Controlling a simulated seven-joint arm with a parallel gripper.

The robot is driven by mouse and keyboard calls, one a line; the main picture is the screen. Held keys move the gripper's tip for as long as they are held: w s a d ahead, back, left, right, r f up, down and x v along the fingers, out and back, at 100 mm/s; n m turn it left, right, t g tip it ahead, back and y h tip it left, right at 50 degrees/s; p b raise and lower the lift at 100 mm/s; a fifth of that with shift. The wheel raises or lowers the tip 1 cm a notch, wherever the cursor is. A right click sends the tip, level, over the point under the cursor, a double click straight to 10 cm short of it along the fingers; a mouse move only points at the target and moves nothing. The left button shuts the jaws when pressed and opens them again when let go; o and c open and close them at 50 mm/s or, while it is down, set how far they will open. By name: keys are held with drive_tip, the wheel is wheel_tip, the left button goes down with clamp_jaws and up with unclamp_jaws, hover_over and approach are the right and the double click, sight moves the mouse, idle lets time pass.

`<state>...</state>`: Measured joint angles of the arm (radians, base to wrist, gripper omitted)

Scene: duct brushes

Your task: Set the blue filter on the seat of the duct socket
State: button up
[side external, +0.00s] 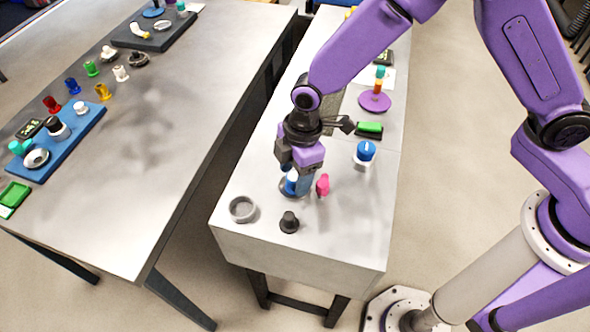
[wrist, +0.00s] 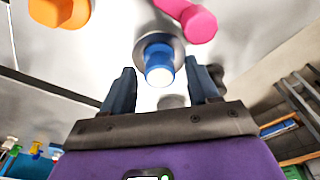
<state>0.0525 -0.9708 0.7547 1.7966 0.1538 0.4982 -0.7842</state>
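A blue cylindrical piece with a white end, which looks like the blue filter (side external: 291,183), stands on a grey round base on the near part of the right-hand bench. It also shows in the wrist view (wrist: 158,68). My gripper (side external: 297,178) points down over it. In the wrist view my gripper (wrist: 163,88) is open, with a finger on each side of the blue piece and gaps between. Whether the piece is partly hidden lower down by the fingers is unclear in the side view. A grey open ring (side external: 242,209), possibly the duct socket, lies to the left.
A pink piece (side external: 322,184) stands close to the right of my gripper, and a black knob (side external: 289,222) stands in front. A blue knob on a white base (side external: 365,151) is farther right. An orange piece (wrist: 60,12) shows in the wrist view.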

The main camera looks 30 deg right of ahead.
wheel_tip(320, 180, up, 12)
drive_tip(key=d, duration=0.1)
drive_tip(key=shift+d+r, duration=0.15)
drive_tip(key=shift+d, duration=0.05)
idle(0.3)
drive_tip(key=s+d+r+m, duration=0.2)
drive_tip(key=s+d, duration=0.8)
drive_tip(key=d, duration=0.3)
drive_tip(key=s+d+r+m+h, duration=0.1)
drive_tip(key=s+d+r+m, duration=0.1)
drive_tip(key=s+d, duration=0.8)
drive_tip(key=d+m, duration=0.1)
drive_tip(key=d, duration=0.2)
drive_tip(key=shift+s, duration=0.4)
